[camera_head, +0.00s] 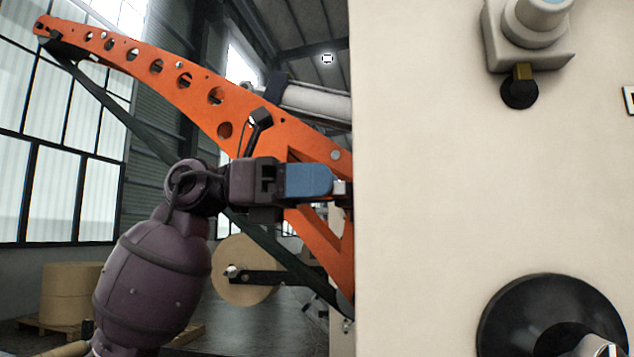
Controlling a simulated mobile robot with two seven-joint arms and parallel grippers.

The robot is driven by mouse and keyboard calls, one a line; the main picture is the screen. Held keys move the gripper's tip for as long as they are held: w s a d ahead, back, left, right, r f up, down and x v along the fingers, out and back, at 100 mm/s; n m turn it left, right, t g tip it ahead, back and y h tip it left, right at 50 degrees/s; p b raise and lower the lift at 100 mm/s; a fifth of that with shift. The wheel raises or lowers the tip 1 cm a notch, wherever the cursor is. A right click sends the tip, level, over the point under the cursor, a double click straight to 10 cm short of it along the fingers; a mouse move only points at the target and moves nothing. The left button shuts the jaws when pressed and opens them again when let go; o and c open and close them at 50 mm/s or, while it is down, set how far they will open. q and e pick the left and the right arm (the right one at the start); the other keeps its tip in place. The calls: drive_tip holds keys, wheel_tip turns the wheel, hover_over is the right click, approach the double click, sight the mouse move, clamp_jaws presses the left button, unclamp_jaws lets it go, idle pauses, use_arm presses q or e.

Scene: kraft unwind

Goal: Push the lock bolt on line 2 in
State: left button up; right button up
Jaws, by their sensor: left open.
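My left gripper (322,182) has blue fingers and reaches in from the left, in front of the orange perforated arm (215,92). Its fingertips are by a small metallic piece (341,188) at the left edge of the cream panel (430,180). I cannot tell whether they touch it or whether this piece is the lock bolt. The fingers are seen side-on, one hiding the other; the jaws are open. A brass block (523,71) with a black round knob (519,93) sits under a grey housing on the panel. My right gripper is not in view.
The cream panel fills the right side. A black disc (510,315) projects from it at lower right. A brown roll (240,277) hangs behind the orange arm. Another brown roll (70,290) stands on a pallet at far left.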

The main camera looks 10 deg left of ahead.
use_arm(q)
clamp_jaws()
drive_tip(key=w, duration=0.4)
drive_tip(key=shift+r, duration=0.1)
drive_tip(key=shift+c, duration=1.4)
unclamp_jaws()
drive_tip(key=shift+w, duration=0.15)
drive_tip(key=shift+o, duration=1.4)
drive_tip(key=shift+w, duration=0.2)
drive_tip(key=shift+s, duration=0.1)
drive_tip(key=shift+a, duration=0.1)
